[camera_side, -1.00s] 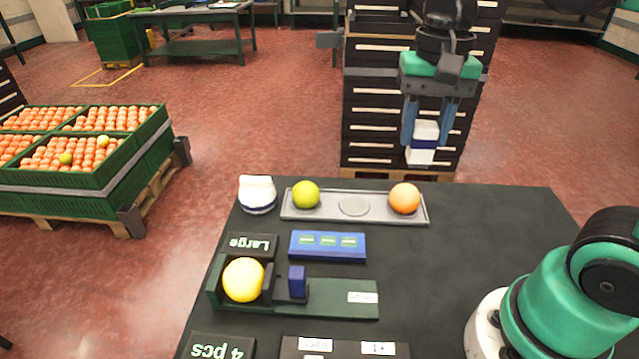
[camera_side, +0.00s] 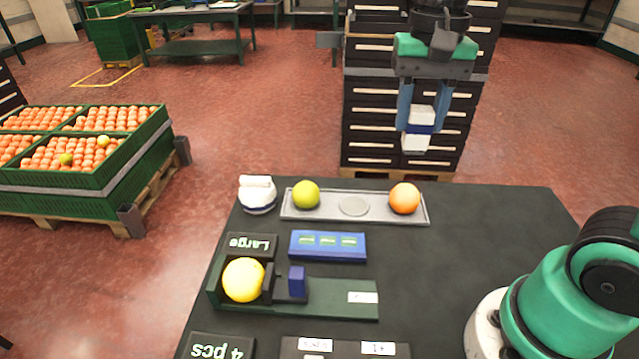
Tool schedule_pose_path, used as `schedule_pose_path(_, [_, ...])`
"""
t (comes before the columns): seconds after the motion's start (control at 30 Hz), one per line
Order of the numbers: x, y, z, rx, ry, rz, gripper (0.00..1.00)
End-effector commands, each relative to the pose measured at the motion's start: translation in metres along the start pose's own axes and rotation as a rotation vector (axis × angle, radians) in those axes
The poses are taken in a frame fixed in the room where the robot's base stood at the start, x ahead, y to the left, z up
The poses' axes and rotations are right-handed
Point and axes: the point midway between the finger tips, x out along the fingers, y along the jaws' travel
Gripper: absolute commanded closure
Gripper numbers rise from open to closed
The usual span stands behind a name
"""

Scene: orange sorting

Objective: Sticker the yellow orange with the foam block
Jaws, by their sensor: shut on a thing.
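The yellow orange (camera_side: 243,279) sits in the dark green fixture (camera_side: 335,305) at the front left of the table, against a black block with a blue piece. My gripper (camera_side: 419,128) is shut on the foam block (camera_side: 416,142), which is white with a dark blue band. It holds the block high, beyond the table's back edge in the picture, well away from the yellow orange. A blue sticker holder (camera_side: 327,256) with several green stickers lies behind the fixture.
A grey tray (camera_side: 330,214) at the back holds a green fruit (camera_side: 306,194) and an orange (camera_side: 404,198), with an empty round spot between them. A white rounded item (camera_side: 257,203) stands left of it. The table's right half (camera_side: 480,240) is largely clear.

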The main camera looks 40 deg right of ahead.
Motion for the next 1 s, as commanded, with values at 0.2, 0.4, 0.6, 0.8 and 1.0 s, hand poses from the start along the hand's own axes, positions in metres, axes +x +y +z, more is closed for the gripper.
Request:
schedule_pose_path(0.2, [0.045,-0.036,-0.009,-0.004,0.000,0.000,1.00])
schedule_pose_path(0.4, [0.088,-0.060,-0.006,-0.003,0.000,0.000,1.00])
schedule_pose_path(0.6, [0.109,-0.068,-0.002,-0.001,0.001,0.000,1.00])
schedule_pose_path(0.8, [0.122,-0.069,-0.001,0.000,0.001,0.000,1.00])
schedule_pose_path(1.0, [0.142,-0.069,-0.001,0.001,0.001,0.000,1.00])
